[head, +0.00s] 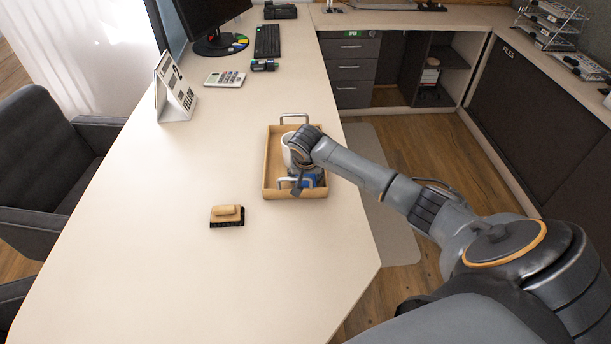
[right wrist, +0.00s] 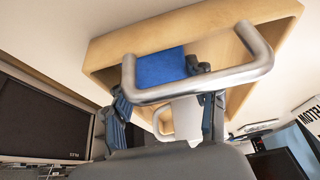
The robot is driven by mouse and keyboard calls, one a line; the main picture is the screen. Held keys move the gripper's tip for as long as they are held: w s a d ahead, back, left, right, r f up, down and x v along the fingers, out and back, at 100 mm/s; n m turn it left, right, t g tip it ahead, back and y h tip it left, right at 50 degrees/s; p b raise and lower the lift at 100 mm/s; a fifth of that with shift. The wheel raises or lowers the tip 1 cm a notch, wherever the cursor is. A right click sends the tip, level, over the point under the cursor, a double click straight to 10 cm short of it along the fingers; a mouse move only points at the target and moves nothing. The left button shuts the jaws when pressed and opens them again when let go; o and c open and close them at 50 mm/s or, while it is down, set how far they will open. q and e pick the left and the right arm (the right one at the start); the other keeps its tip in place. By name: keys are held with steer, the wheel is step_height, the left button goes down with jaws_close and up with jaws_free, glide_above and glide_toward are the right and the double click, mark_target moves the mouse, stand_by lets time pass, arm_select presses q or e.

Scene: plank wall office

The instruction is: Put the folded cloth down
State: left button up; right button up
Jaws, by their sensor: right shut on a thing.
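The folded blue cloth (head: 309,181) is at the near end of a wooden tray (head: 267,172) on the desk. It also shows in the right wrist view (right wrist: 160,66), between my fingertips and partly behind the tray's metal handle (right wrist: 195,90). My right gripper (head: 298,182) reaches down into the tray and is shut on the cloth. I cannot tell whether the cloth touches the tray floor. A white mug (head: 287,150) stands in the tray beside the gripper, partly hidden by it. My left gripper is out of view.
A wooden brush (head: 228,214) lies on the desk left of the tray. A calculator (head: 225,79), a desk sign (head: 174,90), a keyboard (head: 267,40) and a monitor (head: 212,18) are farther back. The desk left of and in front of the tray is mostly bare.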

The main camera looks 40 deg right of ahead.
steer(key=o, duration=0.9)
steer(key=shift+f, duration=0.15)
steer(key=shift+o, duration=0.2)
steer(key=shift+r, duration=0.3)
steer(key=v, duration=1.1)
steer(key=shift+s+r, duration=0.15)
steer(key=shift+r, duration=0.2)
steer(key=shift+a, duration=0.1)
